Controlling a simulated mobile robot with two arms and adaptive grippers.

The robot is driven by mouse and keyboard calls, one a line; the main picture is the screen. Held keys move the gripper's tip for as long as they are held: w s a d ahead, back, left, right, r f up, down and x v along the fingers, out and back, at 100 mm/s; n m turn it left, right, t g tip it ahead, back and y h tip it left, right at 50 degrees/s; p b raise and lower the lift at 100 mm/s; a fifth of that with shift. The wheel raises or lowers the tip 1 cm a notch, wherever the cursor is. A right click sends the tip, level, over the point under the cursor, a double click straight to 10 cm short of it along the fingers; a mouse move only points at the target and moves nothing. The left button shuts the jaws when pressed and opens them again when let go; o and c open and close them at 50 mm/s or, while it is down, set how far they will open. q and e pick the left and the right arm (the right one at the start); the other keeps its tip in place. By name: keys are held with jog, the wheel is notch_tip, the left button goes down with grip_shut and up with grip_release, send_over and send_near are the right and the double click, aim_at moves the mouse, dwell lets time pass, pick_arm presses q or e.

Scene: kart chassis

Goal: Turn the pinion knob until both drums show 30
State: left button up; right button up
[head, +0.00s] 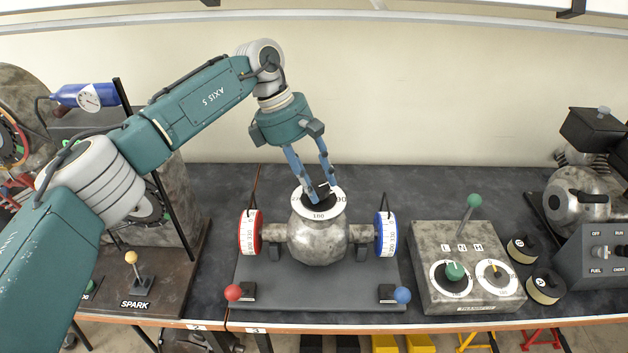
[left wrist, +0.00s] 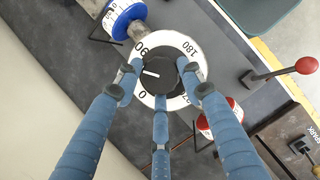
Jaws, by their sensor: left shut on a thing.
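The pinion knob (left wrist: 160,73) is black with a white mark and sits at the centre of a white dial (head: 319,211) on top of the round metal housing (head: 318,241). In the left wrist view the mark points between 0 and 90. My left gripper (head: 318,186) comes down from above with its fingers around the knob, shut on it; its fingers also show in the left wrist view (left wrist: 160,85). The red-rimmed drum (head: 250,232) is left of the housing and the blue-rimmed drum (head: 386,234) right. Their printed scales are too small to read surely. My right gripper is not in view.
A red ball lever (head: 233,292) and a blue ball lever (head: 402,295) stand at the front of the base plate (head: 320,288). A grey control box (head: 468,265) is to the right. The SPARK lever (head: 131,258) is at left. Bench space behind the housing is clear.

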pick_arm(q)
jog(key=shift+d+r, duration=0.3)
jog(key=shift+r, duration=0.1)
jog(key=o, duration=0.9)
jog(key=shift+o, duration=1.2)
jog(key=shift+s+f, duration=0.1)
jog(key=shift+s, duration=0.05)
jog(key=shift+a, duration=0.2)
jog(key=v, duration=0.7)
jog(key=shift+d+r, duration=0.2)
